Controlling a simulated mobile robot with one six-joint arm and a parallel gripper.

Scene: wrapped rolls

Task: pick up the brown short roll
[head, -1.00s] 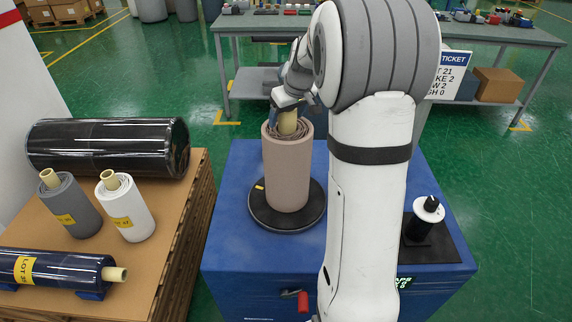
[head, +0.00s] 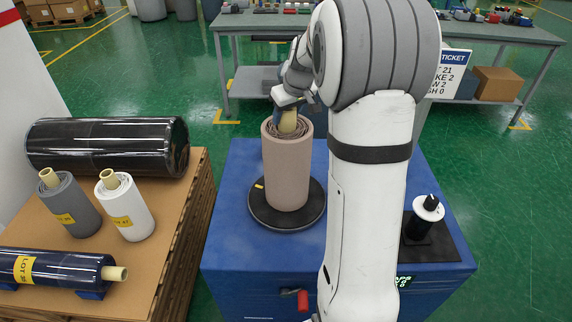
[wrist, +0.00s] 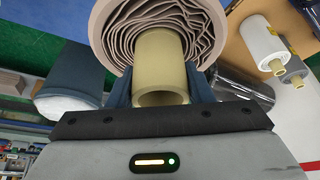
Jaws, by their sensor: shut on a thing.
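The brown short roll (head: 287,172) stands upright on the round black turntable (head: 262,214) on top of the blue machine. A pale yellow core sticks out of its top. My gripper (head: 286,118) is at the top of the roll, coming down from above. In the wrist view the blue fingers of my gripper (wrist: 160,88) sit on either side of the core (wrist: 160,65), shut on it. The wound layers of the brown roll (wrist: 150,15) show around the core. The roll's base appears to rest on the turntable; any small gap cannot be made out.
A cardboard-topped pallet (head: 150,255) at left holds a grey roll (head: 68,205), a white roll (head: 127,208), a long black roll (head: 108,147) and a dark blue roll (head: 55,270). A black-and-white spool (head: 425,215) stands at the machine's right. A workbench (head: 240,75) is behind.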

